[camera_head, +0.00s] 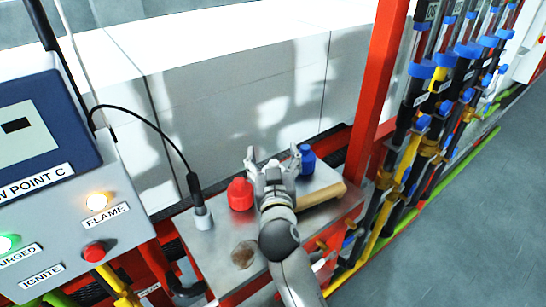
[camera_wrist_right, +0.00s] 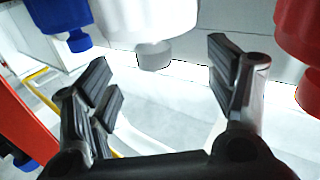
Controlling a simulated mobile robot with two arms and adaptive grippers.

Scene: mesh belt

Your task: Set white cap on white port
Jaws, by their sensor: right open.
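In the right wrist view the white cap (camera_wrist_right: 145,18), with a grey stub (camera_wrist_right: 154,55), is at the top, ahead of the gap between my fingers. My right gripper (camera_wrist_right: 160,65) is open, with nothing clasped. In the head view my right gripper (camera_head: 272,158) is over the small metal shelf, between a red cap (camera_head: 240,194) and a blue cap (camera_head: 306,160), and hides most of what lies between them. The red cap (camera_wrist_right: 303,35) and blue cap (camera_wrist_right: 62,18) flank the white one in the wrist view. I cannot pick out the white port. My left gripper is out of view.
The metal shelf (camera_head: 215,250) also holds a tan bar (camera_head: 322,194), a brown hexagonal piece (camera_head: 243,254) and a pale fitting (camera_head: 203,217) on a black cable. A control panel (camera_head: 60,225) stands left. A red post (camera_head: 376,90) and several pipes stand right.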

